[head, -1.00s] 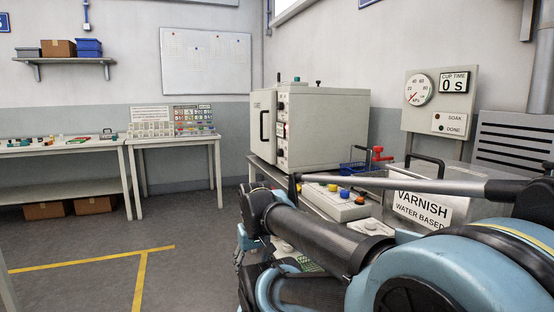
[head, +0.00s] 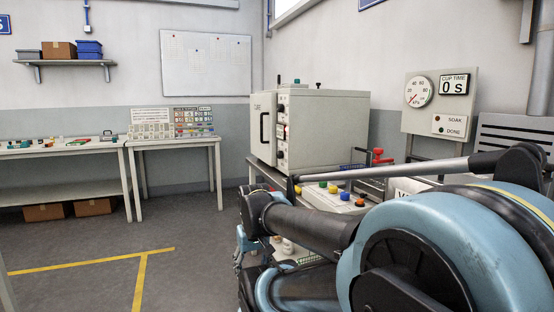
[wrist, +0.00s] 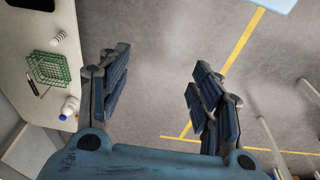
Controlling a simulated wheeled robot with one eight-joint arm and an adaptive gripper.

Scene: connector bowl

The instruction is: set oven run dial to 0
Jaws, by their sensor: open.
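The oven (head: 322,128) is a pale grey box on the bench in the middle of the head view. Its front faces left, with a door handle and a narrow control strip (head: 281,130) carrying several dark knobs. Which knob is the run dial is too small to tell. My gripper (wrist: 162,98) is open and empty in the wrist view, pointing down over bare floor beside a bench. It touches nothing. In the head view my arm hides most of it, and the oven does not show in the wrist view.
A control box with coloured buttons (head: 334,194) and a red-handled device (head: 378,157) stand on the bench right of the oven. In the wrist view, a green wire basket (wrist: 50,68) and a white bottle (wrist: 69,107) sit near the bench edge. The floor (head: 190,225) is clear.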

